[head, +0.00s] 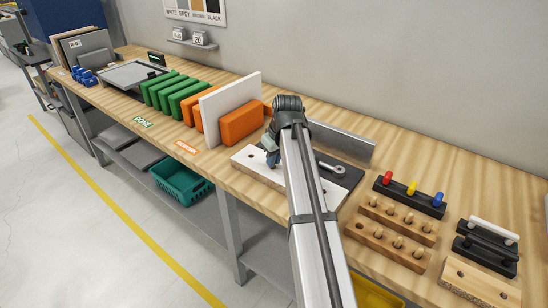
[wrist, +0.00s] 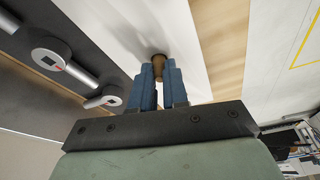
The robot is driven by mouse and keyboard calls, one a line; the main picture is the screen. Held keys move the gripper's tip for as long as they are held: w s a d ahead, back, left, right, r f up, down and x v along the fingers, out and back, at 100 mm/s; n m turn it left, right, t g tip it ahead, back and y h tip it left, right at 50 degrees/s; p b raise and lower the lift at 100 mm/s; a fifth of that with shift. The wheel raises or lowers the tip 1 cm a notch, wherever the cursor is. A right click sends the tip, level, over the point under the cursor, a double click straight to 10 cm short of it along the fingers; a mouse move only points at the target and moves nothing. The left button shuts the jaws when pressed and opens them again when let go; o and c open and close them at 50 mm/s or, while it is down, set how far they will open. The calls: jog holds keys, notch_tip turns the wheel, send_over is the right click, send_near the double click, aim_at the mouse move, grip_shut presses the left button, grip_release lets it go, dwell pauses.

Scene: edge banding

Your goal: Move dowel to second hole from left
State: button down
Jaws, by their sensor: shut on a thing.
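My gripper (head: 272,157) is low over a white board (head: 246,163) on the workbench, partly hidden by my arm in the head view. In the wrist view its blue fingers (wrist: 159,82) are shut around a short brown wooden dowel (wrist: 157,66). The dowel's far end meets or hovers just over the white board (wrist: 165,25); I cannot tell whether it sits in a hole. The board's holes are not clearly visible.
A dark fixture with a metal clamp (head: 331,167) lies beside the white board. To the right are two wooden dowel blocks (head: 388,246), a black rack with coloured knobs (head: 408,197) and a pale board with holes (head: 480,283). Orange and green blocks (head: 240,122) stand left.

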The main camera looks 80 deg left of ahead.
jog(key=shift+f, duration=0.1)
dwell(0.3)
jog(key=c, duration=1.1)
grip_release()
jog(key=shift+o, duration=0.2)
jog(key=shift+r, duration=2.55)
